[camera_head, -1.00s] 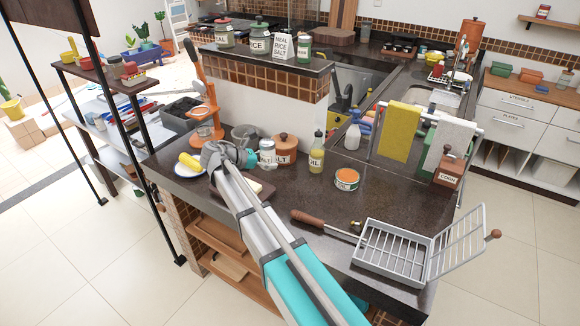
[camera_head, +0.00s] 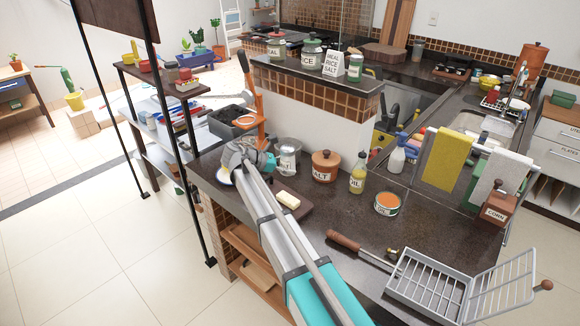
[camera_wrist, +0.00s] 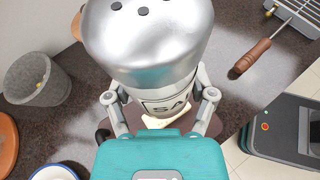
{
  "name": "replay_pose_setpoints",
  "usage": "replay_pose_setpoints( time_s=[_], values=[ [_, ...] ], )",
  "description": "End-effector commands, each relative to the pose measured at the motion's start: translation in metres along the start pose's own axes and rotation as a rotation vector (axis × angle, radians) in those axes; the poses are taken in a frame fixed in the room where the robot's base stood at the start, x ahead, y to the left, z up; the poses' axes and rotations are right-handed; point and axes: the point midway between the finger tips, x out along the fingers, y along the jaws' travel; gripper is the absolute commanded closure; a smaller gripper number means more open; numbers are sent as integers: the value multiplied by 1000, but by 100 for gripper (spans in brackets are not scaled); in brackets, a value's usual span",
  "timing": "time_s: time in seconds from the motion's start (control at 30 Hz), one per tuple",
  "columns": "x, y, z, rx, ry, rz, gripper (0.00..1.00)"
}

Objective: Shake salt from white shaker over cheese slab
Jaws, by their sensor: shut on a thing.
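The salt shaker, with a silver perforated cap and a white label, shows in the head view (camera_head: 289,158) and large in the wrist view (camera_wrist: 150,45). My gripper (camera_wrist: 160,95) is shut around its body; in the head view my gripper (camera_head: 262,161) is at its left. The shaker looks roughly upright, cap up. The pale yellow cheese slab (camera_head: 288,200) lies on a brown board (camera_head: 306,210), nearer the counter's front edge than the shaker. In the wrist view the cheese (camera_wrist: 160,121) is partly hidden behind the shaker and my gripper.
A brown lidded pot (camera_head: 325,167), an oil bottle (camera_head: 358,174) and an orange-topped can (camera_head: 387,203) stand to the right on the dark counter. A wire grill basket (camera_head: 430,283) lies front right. A grey cup (camera_wrist: 38,78) and a blue-rimmed plate (camera_wrist: 54,173) are left in the wrist view.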

Motion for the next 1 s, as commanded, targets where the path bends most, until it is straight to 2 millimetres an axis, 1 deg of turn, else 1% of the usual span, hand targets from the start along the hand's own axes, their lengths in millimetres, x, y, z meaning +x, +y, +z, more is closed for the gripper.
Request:
replay_pose_setpoints(
  time_s=[0.37, 1.0],
  values=[
    [-5, 0, 4, 11, 121, -1, 82],
    [-13, 1, 3, 41, 482, -3, 82]
  ],
)
